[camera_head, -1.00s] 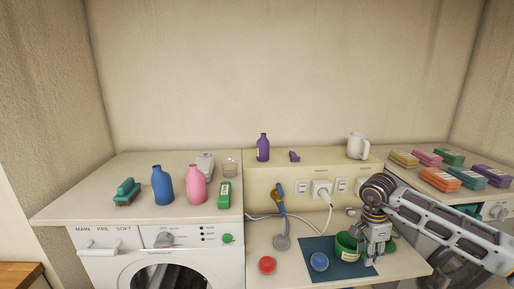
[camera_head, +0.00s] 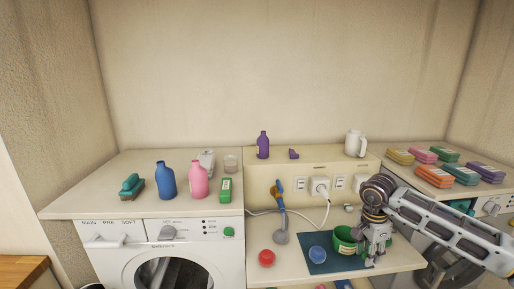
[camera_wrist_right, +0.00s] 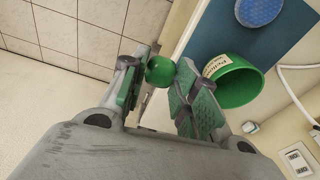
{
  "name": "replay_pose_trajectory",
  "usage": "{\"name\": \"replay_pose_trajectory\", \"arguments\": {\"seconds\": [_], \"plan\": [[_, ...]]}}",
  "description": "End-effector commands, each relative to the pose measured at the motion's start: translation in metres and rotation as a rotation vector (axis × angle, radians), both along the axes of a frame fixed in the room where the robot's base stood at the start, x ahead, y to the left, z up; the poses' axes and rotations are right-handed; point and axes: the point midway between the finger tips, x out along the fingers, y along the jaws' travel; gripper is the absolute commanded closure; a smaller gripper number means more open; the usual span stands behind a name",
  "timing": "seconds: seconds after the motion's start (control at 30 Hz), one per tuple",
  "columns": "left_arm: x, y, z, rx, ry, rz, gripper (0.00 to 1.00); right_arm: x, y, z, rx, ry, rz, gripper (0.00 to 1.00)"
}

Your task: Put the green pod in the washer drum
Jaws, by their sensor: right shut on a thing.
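The green pod (camera_wrist_right: 160,70) is a small round ball between the fingers of my right gripper (camera_wrist_right: 157,80) in the right wrist view. The right gripper is shut on it. In the head view my right gripper (camera_head: 377,254) is over the right part of the dark blue mat, beside the green cup, and mostly hides the pod. The white washer (camera_head: 232,262) stands at the left. Its round drum opening (camera_head: 172,274) is dark and partly cut off by the lower picture edge. My left gripper is not in view.
A red ball (camera_head: 267,258) lies on the shelf. A blue ball (camera_head: 318,253) and a labelled green cup (camera_head: 345,240) are on the blue mat (camera_head: 322,268). Coloured packs (camera_head: 434,176) lie at right.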

Motion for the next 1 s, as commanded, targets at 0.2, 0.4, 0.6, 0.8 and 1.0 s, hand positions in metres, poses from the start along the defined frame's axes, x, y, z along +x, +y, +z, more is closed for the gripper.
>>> {"name": "replay_pose_trajectory", "arguments": {"seconds": [0.2,0.4,0.6,0.8,1.0], "plan": [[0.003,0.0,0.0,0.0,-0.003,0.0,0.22,0.001,0.001,0.0,0.0,0.0,0.082,0.87],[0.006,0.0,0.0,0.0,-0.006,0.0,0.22,0.003,0.002,0.0,0.0,0.0,0.205,0.87],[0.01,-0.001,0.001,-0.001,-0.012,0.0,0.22,0.008,0.003,0.0,0.0,0.0,0.361,0.87],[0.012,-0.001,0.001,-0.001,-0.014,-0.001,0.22,0.013,0.005,0.001,0.001,-0.001,0.518,0.87],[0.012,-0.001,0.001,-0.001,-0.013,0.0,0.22,0.018,0.007,0.001,0.001,0.0,0.673,0.87]]}}
